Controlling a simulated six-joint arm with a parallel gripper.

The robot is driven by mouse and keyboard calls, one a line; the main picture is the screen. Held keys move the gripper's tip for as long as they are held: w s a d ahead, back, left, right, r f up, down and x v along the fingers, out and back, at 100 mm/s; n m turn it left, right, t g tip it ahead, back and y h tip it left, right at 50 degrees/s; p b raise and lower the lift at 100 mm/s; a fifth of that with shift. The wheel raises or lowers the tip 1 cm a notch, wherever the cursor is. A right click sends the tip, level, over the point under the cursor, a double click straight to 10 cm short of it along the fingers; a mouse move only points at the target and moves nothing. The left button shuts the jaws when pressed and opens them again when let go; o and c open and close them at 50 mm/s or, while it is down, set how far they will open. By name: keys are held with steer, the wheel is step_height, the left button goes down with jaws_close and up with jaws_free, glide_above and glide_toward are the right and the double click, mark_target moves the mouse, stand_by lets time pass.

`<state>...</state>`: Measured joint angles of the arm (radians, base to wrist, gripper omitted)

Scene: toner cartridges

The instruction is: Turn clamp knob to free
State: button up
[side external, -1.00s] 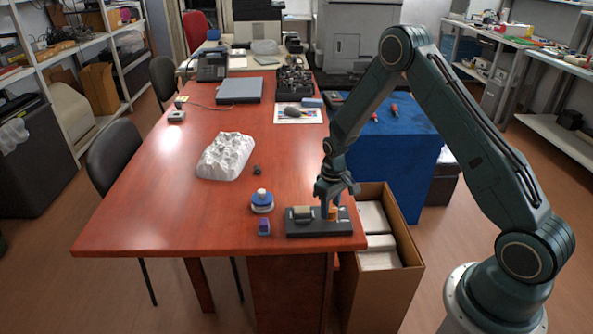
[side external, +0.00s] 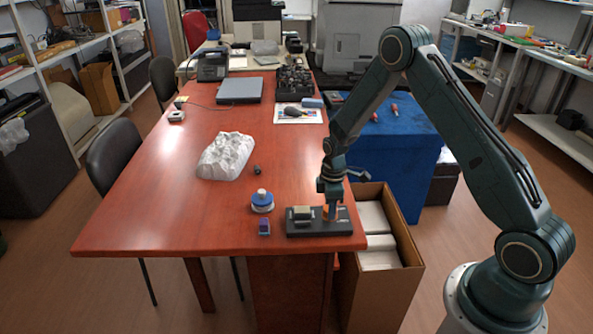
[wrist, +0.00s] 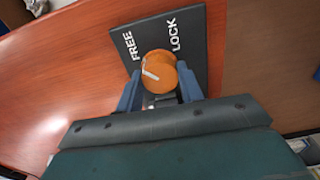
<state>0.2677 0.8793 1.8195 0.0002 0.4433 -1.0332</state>
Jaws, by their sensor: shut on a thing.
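The orange clamp knob (wrist: 158,70) stands on a dark plate (wrist: 197,60) lettered FREE and LOCK in white. In the wrist view a white mark lies on the left part of the knob's top, on the side towards FREE. My gripper (wrist: 160,95) is shut on the knob, with one blue finger at each side of it. In the side view the dark plate (side external: 292,230) lies at the table's front right corner. My gripper (side external: 331,208) points down over its right half, and only a little of the orange knob shows.
A beige block (side external: 302,213) sits on the plate's left half. A blue and white round thing (side external: 262,202) and a small purple block (side external: 264,227) stand to the left. A white lumpy piece (side external: 226,156) lies farther back. An open cardboard box (side external: 391,295) stands right of the table (side external: 160,230).

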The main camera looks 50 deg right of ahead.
stand_by(0.3)
steer(key=o, duration=1)
steer(key=shift+r, duration=0.15)
step_height(320, 180, up, 14)
steer(key=shift+f, duration=0.2)
stand_by(0.4)
